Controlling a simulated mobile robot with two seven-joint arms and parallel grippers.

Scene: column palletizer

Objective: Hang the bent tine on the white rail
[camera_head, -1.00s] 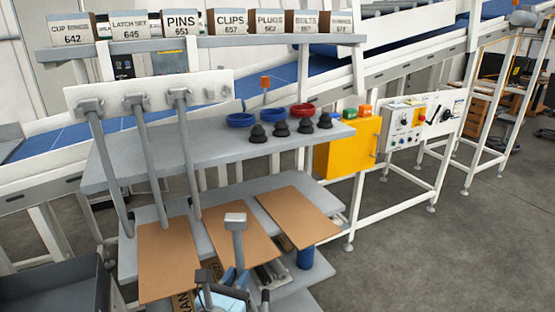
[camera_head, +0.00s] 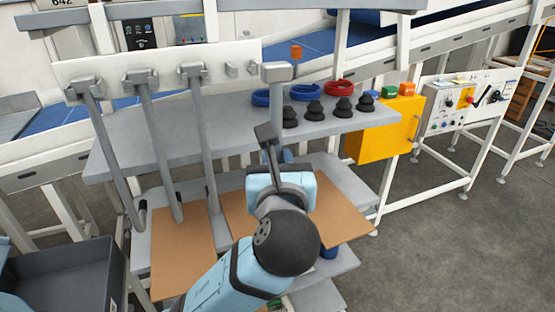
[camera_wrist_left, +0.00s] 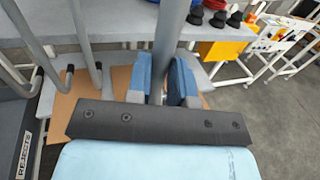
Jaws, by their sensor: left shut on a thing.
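The white rail (camera_head: 160,68) runs across the upper left of the head view. Three grey tines hang from it, the rightmost one (camera_head: 205,130) left of small bare pegs (camera_head: 232,70). My left gripper (camera_head: 276,160) is shut on another grey tine (camera_head: 277,95), held roughly upright with its block-shaped head on top, just right of the rail's right end in the picture. Its depth gap to the rail is unclear. In the left wrist view the shaft (camera_wrist_left: 168,45) stands between the blue fingers (camera_wrist_left: 160,82). Its lower end is hidden, so I cannot see a bend. My right gripper is out of view.
A grey shelf (camera_head: 235,128) behind the held tine carries black knobs (camera_head: 314,111) and blue and red rings (camera_head: 339,89). Brown boards (camera_head: 183,250) lie on the lower shelf. A yellow box (camera_head: 386,132) stands right; a dark bin (camera_head: 60,275) stands lower left.

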